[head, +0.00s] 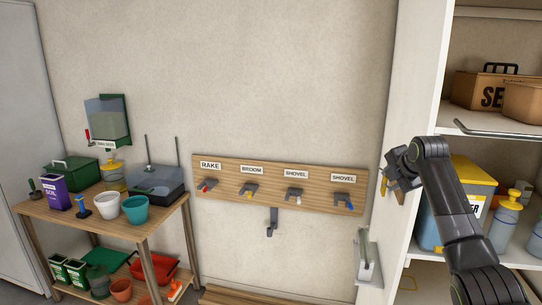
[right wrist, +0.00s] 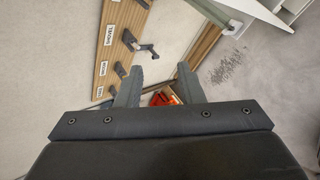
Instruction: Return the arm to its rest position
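My right arm comes in from the lower right in the head view. Its gripper (head: 390,180) is in front of the white upright edge of the shelf cabinet, right of the wooden tool rack (head: 228,181). In the right wrist view the two fingers of the gripper (right wrist: 158,88) are apart, with nothing held between them. Through the gap I see the floor area and an orange-red object (right wrist: 165,97) in the distance. My left gripper is not in view.
The shelf cabinet (head: 425,65) at right holds cardboard boxes (head: 478,90), a yellow-lidded blue bin (head: 472,172) and bottles (head: 505,222). The rack has several holders and a grey hook (head: 271,222). A wooden workbench (head: 60,215) with pots stands left. The wall above the rack is bare.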

